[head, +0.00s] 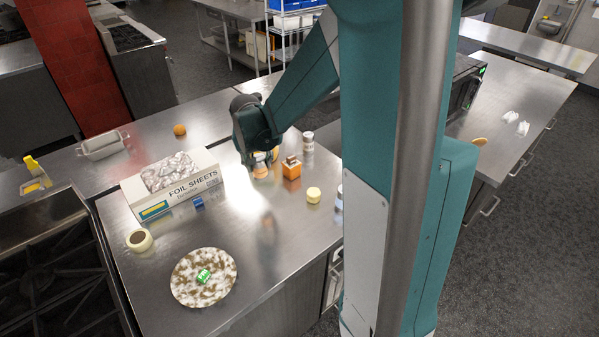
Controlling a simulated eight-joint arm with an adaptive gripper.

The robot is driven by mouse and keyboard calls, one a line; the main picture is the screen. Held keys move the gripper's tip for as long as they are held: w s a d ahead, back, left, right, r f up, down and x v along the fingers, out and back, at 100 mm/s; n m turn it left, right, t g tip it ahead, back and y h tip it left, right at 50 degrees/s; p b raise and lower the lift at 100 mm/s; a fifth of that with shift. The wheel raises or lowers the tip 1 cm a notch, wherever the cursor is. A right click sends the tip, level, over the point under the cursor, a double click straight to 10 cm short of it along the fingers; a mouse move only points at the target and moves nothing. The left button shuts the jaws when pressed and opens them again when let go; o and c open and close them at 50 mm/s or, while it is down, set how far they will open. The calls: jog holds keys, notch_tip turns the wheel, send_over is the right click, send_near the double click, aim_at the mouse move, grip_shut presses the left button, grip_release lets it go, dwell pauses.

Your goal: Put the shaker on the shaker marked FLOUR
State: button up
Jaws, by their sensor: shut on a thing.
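My gripper (261,157) points down over the middle of the steel counter. It is shut on a small pale shaker (260,171), mostly hidden by the gripper and washed out by glare. I cannot tell whether its base touches the counter. A white labelled shaker (308,141) stands upright just right of and behind the gripper. Another pale container (339,197) shows partly from behind my arm at the counter's right. Both labels are too small to read, so I cannot tell which is marked FLOUR.
An orange box-like item (291,169) stands close right of the gripper. A yellow round item (313,195) lies in front of it. A foil sheets box (172,187) is at left, with a blue item (197,202) beside it. A speckled plate (183,294) lies at front. The counter's front centre is clear.

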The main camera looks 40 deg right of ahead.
jog(key=s+d+r+p, duration=0.2)
jog(key=s+d+r, duration=0.3)
jog(key=s+d, duration=0.5)
jog(key=s+d+r+p, duration=0.2)
jog(key=s+d+r, duration=0.2)
jog(key=s+d, duration=0.6)
jog(key=shift+s+r+n, duration=0.4)
jog(key=shift+s, duration=1.6)
jog(key=shift+f, duration=2.9)
jog(key=shift+f, duration=2.1)
jog(key=shift+f, duration=0.2)
